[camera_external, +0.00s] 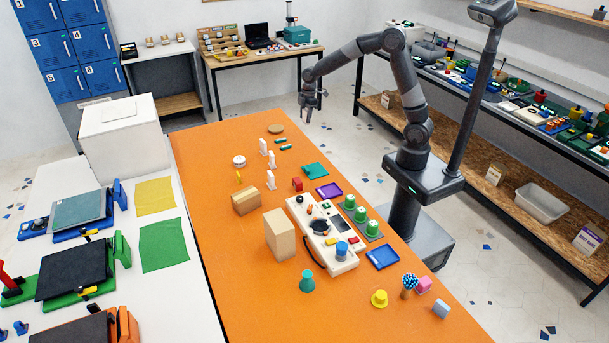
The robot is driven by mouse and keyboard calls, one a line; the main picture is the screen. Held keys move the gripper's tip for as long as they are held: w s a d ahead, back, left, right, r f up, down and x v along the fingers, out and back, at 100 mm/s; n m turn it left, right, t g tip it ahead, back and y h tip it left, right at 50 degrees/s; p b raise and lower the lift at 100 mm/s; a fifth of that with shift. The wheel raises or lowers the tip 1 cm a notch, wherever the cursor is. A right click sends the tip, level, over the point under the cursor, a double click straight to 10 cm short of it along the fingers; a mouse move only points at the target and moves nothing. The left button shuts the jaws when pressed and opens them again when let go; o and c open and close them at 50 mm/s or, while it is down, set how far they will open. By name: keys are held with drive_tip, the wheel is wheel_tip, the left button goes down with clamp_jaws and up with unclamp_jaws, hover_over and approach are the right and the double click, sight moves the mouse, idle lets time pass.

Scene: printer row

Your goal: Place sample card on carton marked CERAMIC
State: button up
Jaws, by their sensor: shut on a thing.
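My gripper (309,114) hangs fingers down at the far end of the orange table, near its back right edge. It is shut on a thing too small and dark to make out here. I cannot pick out the sample card by itself. No marking CERAMIC can be read. A tall tan carton (280,235) and a lower tan carton (245,201) stand on the orange table, well nearer the camera than my gripper. Small cartons with labels sit on the right-hand lower shelf, one of them near a white bin (588,239); their words are not legible.
A white bench (186,290) with printers adjoins on the left. A desk with a laptop (257,36) stands behind.

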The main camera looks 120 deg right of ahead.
drive_tip(key=w+a+r, duration=0.4)
drive_tip(key=w+a, duration=0.6)
drive_tip(key=w, duration=0.4)
drive_tip(key=w+a+r, duration=0.4)
drive_tip(key=w+a, duration=0.7)
drive_tip(key=w, duration=0.2)
drive_tip(key=w+a+r, duration=0.2)
drive_tip(key=w+a, duration=0.3)
drive_tip(key=a, duration=0.6)
drive_tip(key=m, duration=0.1)
hover_over(275, 221)
drive_tip(key=s, duration=0.1)
drive_tip(key=f, duration=0.3)
drive_tip(key=shift+d+f, duration=0.2)
drive_tip(key=shift+f, duration=0.1)
drive_tip(key=shift+w+a+f, duration=0.1)
drive_tip(key=shift+a+f, duration=0.2)
drive_tip(key=shift+f, duration=1.85)
drive_tip(key=shift+f, duration=0.15)
drive_tip(key=o, duration=1)
